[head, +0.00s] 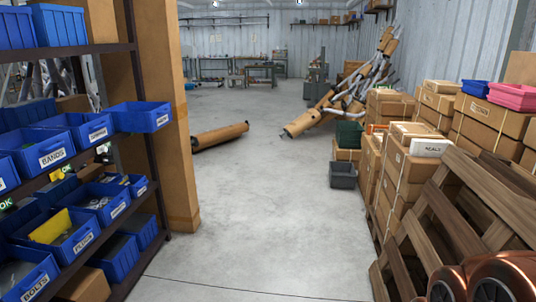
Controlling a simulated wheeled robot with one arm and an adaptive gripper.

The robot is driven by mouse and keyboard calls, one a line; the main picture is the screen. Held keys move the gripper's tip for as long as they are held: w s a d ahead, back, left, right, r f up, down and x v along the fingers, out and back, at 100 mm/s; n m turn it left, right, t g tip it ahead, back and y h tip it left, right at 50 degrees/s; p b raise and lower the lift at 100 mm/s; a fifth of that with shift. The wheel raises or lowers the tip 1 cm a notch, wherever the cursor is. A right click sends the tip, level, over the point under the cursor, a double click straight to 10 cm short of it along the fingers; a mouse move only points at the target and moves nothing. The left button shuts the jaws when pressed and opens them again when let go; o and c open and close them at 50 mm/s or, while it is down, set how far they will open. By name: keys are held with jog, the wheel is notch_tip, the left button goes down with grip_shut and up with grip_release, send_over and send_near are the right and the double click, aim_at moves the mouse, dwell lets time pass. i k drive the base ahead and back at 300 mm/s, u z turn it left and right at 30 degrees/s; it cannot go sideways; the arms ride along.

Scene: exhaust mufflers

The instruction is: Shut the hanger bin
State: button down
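A blue bin (139,117) at the right end of the upper bin row on the left shelf sticks out past the shelf's edge, further than its neighbours. Its small white label is too small to read, so I cannot tell for sure that it is the hanger bin. Beside it on the same row are a blue bin with a small label (85,131) and a blue bin marked BANDS (40,150). My gripper is not in view.
The shelf (155,217) holds several more blue bins, including one marked BOLTS (25,275). Concrete floor (255,210) is open in the middle. A muffler (220,135) lies further back. Stacked cartons (400,170) and wooden pallets (440,225) line the right side.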

aim_at(149, 116)
jog(key=u, duration=0.1)
jog(key=i, duration=1.7)
jog(key=u, duration=0.8)
jog(key=i, duration=1.55)
jog(key=u, duration=1.25)
jog(key=i, duration=0.45)
jog(key=u, duration=0.35)
